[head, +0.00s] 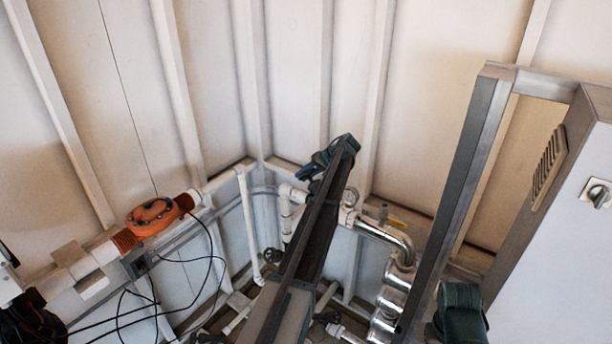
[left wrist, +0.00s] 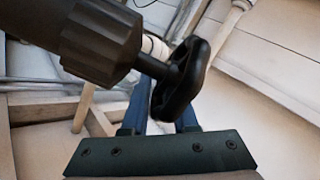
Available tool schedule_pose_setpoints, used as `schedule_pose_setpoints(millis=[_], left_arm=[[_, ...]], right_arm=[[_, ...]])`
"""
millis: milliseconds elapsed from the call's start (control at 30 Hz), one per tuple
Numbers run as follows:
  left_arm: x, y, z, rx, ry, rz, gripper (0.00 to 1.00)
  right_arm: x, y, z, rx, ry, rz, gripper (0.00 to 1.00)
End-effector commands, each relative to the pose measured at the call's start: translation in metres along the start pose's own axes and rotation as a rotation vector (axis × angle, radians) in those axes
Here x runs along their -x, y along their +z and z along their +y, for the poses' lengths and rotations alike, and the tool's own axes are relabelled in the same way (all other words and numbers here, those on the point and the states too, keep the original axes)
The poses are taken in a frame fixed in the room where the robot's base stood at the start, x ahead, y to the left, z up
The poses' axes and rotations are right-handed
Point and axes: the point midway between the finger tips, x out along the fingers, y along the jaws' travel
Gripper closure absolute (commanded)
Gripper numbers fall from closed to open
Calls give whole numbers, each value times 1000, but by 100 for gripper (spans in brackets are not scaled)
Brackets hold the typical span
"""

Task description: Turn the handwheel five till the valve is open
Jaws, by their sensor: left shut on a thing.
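In the left wrist view a black handwheel (left wrist: 203,72) stands nearly edge-on, on a short stem from a thick dark ribbed valve body (left wrist: 100,40). The blue fingers of my left gripper (left wrist: 160,115) reach up to its lower rim and are shut on it. In the head view my left gripper (head: 304,172) is a small blue shape at the far end of the long dark arm, by the pipes in the corner. The held wheel is hidden there, and I can read no number on it.
Other dark handwheels (head: 272,255) sit low among the pipes. A white pipe with an orange fitting (head: 153,217) runs along the left wall, with loose black cables below. Shiny metal pipes (head: 385,236), a dark frame post (head: 460,190) and a cabinet (head: 568,250) stand at the right.

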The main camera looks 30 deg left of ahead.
Motion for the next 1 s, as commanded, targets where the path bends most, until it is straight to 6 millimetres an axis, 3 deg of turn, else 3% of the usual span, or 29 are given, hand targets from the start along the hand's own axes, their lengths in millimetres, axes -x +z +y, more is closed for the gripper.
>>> schedule_pose_setpoints(millis=[333,933,967,1000], left_arm=[[-4,8,1,2,-68,-128,100],[-4,11,-2,2,-86,-156,100],[-4,11,-2,2,-86,-156,68],[-4,11,-2,2,-86,-156,60]], right_arm=[[-9,0,-1,2,0,0,50],[-10,-1,-1,2,0,0,50],[-10,-1,-1,2,0,0,50],[-10,-1,-1,2,0,0,50]])
